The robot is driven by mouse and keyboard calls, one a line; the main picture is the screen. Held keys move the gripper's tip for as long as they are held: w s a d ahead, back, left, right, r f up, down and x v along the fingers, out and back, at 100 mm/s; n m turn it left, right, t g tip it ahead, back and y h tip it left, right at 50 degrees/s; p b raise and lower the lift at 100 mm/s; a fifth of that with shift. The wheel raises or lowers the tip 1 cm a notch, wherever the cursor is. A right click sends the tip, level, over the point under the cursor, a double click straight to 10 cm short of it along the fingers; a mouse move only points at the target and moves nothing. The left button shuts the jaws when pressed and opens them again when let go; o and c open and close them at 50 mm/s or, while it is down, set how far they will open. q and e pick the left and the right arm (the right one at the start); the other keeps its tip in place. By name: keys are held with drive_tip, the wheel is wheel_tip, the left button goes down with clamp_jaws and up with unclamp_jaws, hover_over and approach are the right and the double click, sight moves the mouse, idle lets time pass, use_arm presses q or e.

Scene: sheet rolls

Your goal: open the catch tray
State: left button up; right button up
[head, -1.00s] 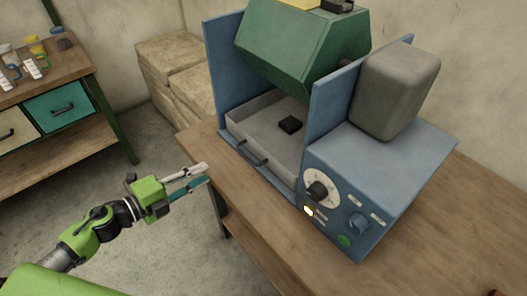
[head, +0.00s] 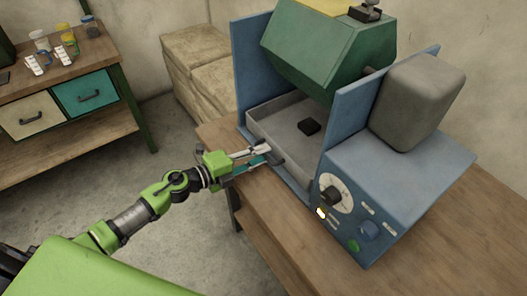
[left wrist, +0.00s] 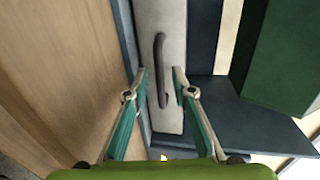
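The catch tray (head: 283,117) is a shallow grey tray under the green drum, sitting between the blue side panels of the machine. A small dark block (head: 309,127) lies in it. In the left wrist view its pale front (left wrist: 175,25) shows with a dark bar handle (left wrist: 159,50). My left gripper (head: 266,152) is at the tray's front, by the handle. In the left wrist view its fingers are open (left wrist: 160,72), one on each side of the handle, with gaps to it. How deep the fingertips reach is unclear. My right gripper is not in view.
The blue machine has a green drum (head: 325,50), a grey motor housing (head: 418,100) and a dial panel (head: 340,195). It stands on a wooden table (head: 440,225). Pale stacked blocks (head: 195,65) stand behind. The floor left of the table is clear.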

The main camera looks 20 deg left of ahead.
use_arm(q)
drive_tip(key=shift+x, duration=0.8)
clamp_jaws()
